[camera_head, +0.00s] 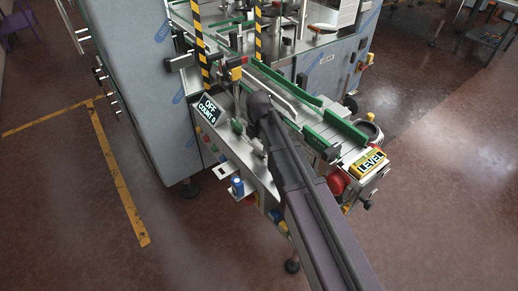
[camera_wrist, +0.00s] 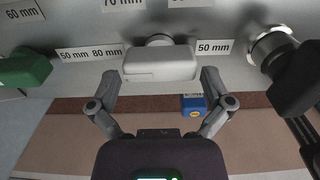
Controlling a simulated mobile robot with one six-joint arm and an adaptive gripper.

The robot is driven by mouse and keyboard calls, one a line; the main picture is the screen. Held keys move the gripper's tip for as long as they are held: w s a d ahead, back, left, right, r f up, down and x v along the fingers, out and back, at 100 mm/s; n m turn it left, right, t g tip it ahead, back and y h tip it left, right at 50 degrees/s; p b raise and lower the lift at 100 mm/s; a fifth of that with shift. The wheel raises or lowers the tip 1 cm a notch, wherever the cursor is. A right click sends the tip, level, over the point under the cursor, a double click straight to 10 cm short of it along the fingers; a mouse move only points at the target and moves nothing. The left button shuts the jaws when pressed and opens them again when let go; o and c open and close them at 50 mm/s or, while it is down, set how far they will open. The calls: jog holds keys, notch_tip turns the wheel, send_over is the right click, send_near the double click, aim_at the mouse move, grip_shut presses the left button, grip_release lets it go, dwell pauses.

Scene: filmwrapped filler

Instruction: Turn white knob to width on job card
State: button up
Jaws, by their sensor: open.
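The white knob (camera_wrist: 160,64) is a pale block on a round metal base, fixed to a grey panel in the wrist view. Printed labels around it read 50 mm, 80 mm, 70 mm and another 50 mm. My gripper (camera_wrist: 157,82) is open. Its two fingers stand left and right of the white knob, with a gap on each side, and hold nothing. In the head view my arm covers the white knob and most of the gripper. I cannot make out a job card with a readable width in either view.
A green knob (camera_wrist: 24,70) is left of the white one and a black knob (camera_wrist: 298,80) is close on the right. A blue object (camera_wrist: 193,104) lies below the panel. The machine display (camera_head: 207,108) reads OFF, COUNT 0.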

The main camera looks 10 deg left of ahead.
jog(key=shift+f, duration=0.25)
jog(key=c, duration=0.8)
